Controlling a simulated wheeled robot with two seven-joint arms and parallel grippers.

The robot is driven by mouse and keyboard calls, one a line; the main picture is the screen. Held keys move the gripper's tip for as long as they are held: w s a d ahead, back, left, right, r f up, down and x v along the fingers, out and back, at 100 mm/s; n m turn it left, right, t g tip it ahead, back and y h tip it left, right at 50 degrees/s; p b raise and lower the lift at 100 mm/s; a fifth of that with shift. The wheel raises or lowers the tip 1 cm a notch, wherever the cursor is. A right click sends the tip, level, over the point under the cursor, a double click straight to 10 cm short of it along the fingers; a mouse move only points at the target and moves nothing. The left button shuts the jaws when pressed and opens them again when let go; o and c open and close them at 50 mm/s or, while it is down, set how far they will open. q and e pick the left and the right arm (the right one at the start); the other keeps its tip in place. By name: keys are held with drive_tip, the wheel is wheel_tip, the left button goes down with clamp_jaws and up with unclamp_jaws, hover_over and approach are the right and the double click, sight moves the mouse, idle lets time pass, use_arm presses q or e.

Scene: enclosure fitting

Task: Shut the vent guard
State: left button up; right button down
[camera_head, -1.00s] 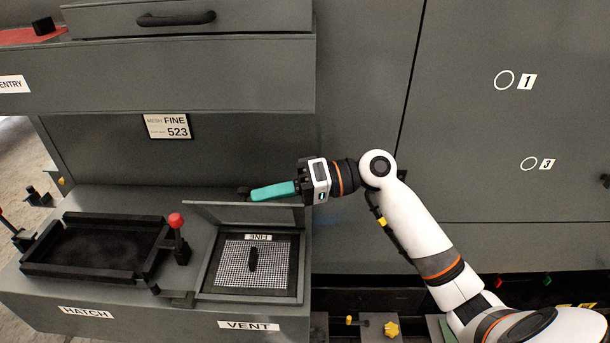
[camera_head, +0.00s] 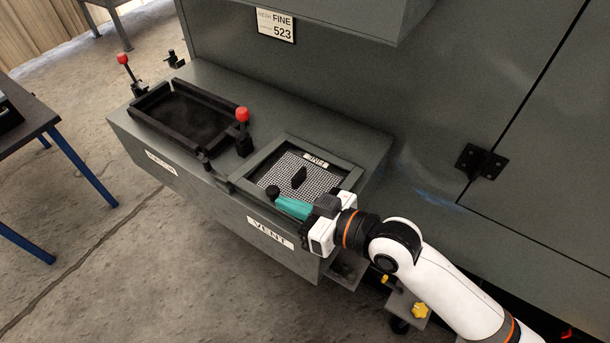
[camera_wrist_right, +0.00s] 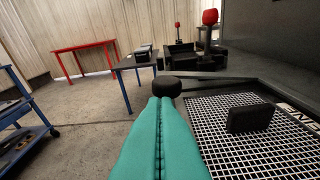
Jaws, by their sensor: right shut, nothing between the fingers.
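The vent guard (camera_head: 345,172), a grey frame, lies down over the vent opening around the white mesh (camera_head: 312,172) with its black handle. I cannot tell if it is fully seated. Its black knob (camera_head: 273,192) is at the front left corner. My right gripper (camera_head: 284,206), with teal fingers, is shut and empty, its tips right at the knob. In the right wrist view the shut fingers (camera_wrist_right: 160,104) end just under the knob (camera_wrist_right: 166,86), and the mesh (camera_wrist_right: 215,130) is to the right. My left gripper is not in view.
The black-rimmed hatch tray (camera_head: 160,125) sits left of the vent. Red-topped levers (camera_head: 243,115) stand beside it. The cabinet wall (camera_head: 330,80) rises behind. A blue-legged table (camera_head: 30,115) stands far left, with open floor between.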

drive_tip(key=shift+s+a+f+n, duration=0.1)
drive_tip(key=shift+s+f+n, duration=0.1)
drive_tip(key=shift+f, duration=0.25)
drive_tip(key=shift+s+f+n, duration=0.1)
drive_tip(key=shift+f+n, duration=0.1)
drive_tip(key=shift+f, duration=0.2)
drive_tip(key=shift+f+n, duration=0.3)
drive_tip(key=shift+f, duration=0.3)
